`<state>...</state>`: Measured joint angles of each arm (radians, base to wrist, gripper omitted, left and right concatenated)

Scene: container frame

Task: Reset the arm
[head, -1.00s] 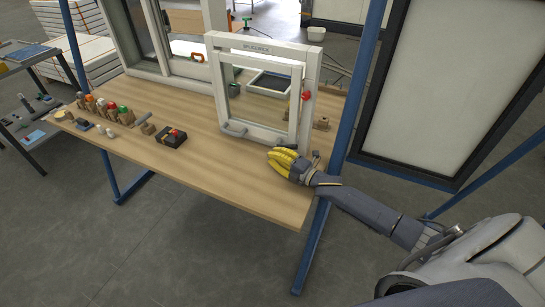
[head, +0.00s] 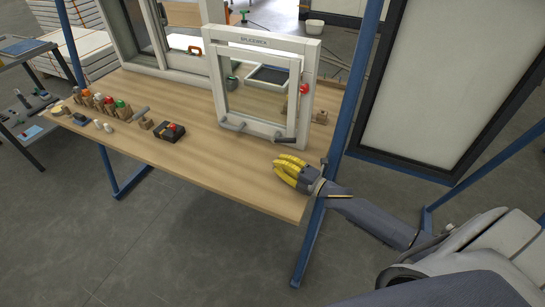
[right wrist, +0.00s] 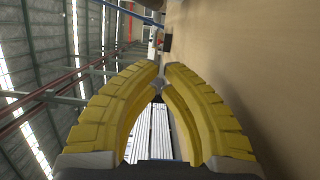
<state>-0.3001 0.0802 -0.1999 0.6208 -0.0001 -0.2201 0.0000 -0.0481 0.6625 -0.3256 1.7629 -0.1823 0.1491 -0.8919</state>
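My right gripper (head: 290,168) has yellow fingers and is over the front right part of the wooden table (head: 220,180), in front of the white window frame. In the right wrist view its yellow fingertips (right wrist: 162,68) come close together with a small gap, and nothing is seen between them. The wooden table top (right wrist: 250,70) fills the right of that view. My left gripper does not show in either view.
A white frame (head: 264,42) with handles stands upright on the table. A black box with a red button (head: 170,133) and several small coloured items (head: 98,100) sit to the left. A blue post (head: 331,180) rises by the table's right edge. The table's front middle is clear.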

